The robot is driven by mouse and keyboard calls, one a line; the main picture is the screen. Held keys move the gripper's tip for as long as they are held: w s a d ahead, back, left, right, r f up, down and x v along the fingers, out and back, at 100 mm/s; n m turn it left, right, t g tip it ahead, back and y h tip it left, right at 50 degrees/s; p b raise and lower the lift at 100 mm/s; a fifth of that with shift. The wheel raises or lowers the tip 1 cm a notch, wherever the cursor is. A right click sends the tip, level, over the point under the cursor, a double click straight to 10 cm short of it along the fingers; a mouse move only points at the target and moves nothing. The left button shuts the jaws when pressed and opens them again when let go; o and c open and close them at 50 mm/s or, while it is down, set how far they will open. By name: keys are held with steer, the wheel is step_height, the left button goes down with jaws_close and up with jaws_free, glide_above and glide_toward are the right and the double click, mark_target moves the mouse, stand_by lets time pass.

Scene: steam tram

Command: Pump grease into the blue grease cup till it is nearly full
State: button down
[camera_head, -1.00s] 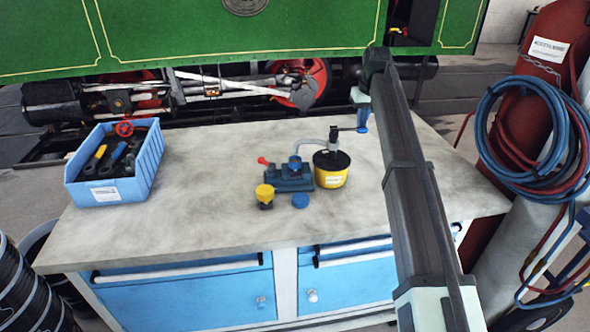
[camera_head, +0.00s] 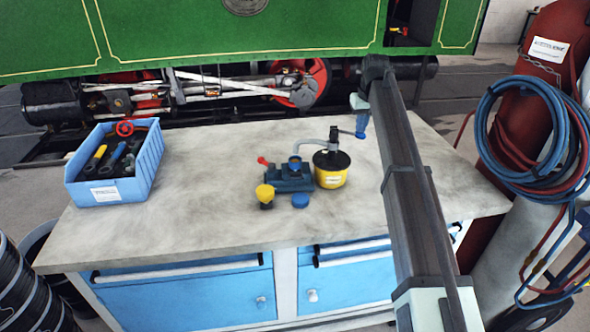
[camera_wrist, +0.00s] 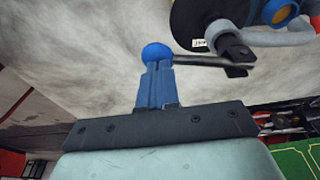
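The blue grease cup (camera_head: 295,163) sits on a dark blue fixture (camera_head: 289,179) on the bench. In the wrist view the cup (camera_wrist: 279,11) is cut by the top edge and shows amber inside its blue rim; I cannot tell the level. A yellow grease pump (camera_head: 331,177) with a black lid stands right of it. A grey hose (camera_head: 312,143) runs from the pump head toward the cup. The pump lever (camera_wrist: 205,61) ends in a blue ball knob (camera_wrist: 157,52). My gripper (camera_head: 361,132) is at that knob, its blue fingers (camera_wrist: 155,87) apparently closed around it.
A yellow cup (camera_head: 265,197) and a blue cap (camera_head: 301,201) lie in front of the fixture, which has a red-knobbed handle (camera_head: 262,160). A blue tool bin (camera_head: 113,192) stands at the bench's left. The bench middle (camera_head: 210,200) is clear. Hoses and a red cylinder (camera_head: 548,70) stand right.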

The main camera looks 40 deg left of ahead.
steer(key=shift+r, duration=3.15)
steer(key=shift+w+d, duration=0.1)
